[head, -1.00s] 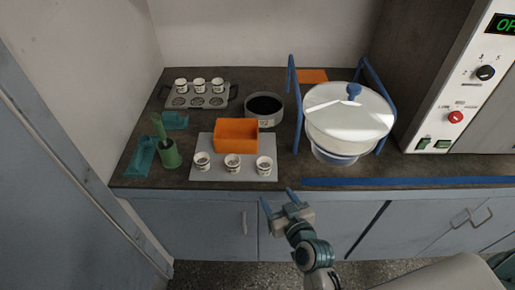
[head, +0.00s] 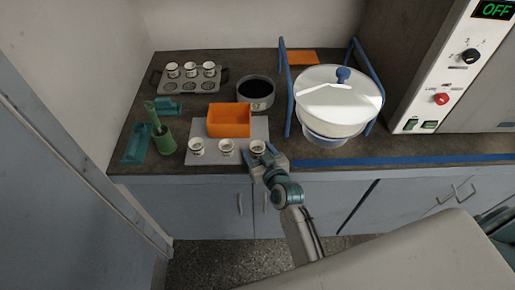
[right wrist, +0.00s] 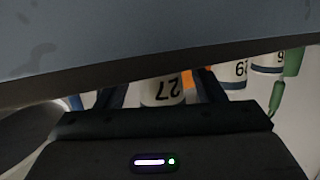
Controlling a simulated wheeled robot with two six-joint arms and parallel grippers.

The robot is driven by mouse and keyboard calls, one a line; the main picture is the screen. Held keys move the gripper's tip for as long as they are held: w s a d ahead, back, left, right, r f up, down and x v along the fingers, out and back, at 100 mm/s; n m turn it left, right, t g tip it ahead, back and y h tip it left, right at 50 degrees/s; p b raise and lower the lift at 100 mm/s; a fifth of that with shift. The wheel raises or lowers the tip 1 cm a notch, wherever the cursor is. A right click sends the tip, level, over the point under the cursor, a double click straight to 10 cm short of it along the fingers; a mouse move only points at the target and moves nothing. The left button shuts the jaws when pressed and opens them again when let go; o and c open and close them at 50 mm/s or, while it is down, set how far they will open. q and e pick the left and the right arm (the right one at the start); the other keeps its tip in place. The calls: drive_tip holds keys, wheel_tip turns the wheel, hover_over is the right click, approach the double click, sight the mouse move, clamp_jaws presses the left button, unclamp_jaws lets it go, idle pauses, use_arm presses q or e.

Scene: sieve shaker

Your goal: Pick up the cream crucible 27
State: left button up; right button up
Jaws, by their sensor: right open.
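The cream crucible 27 (head: 257,147) stands upright at the right end of a row of three small crucibles on a light grey mat (head: 228,160). In the right wrist view crucible 27 (right wrist: 163,92) shows its number upside down, between the two dark fingers. My right gripper (head: 260,156) is open, at the front of this crucible, with its fingers reaching towards its sides. I cannot tell whether they touch it. The other two crucibles, the middle one (head: 226,147) and the left one (head: 196,146), stand apart to its left. My left gripper is not in view.
An orange bin (head: 229,121) stands behind the row. A white-lidded shaker (head: 338,100) between blue posts stands to the right.

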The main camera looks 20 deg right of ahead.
drive_tip(key=shift+w, duration=0.2)
drive_tip(key=c, duration=1.1)
drive_tip(key=shift+o, duration=0.2)
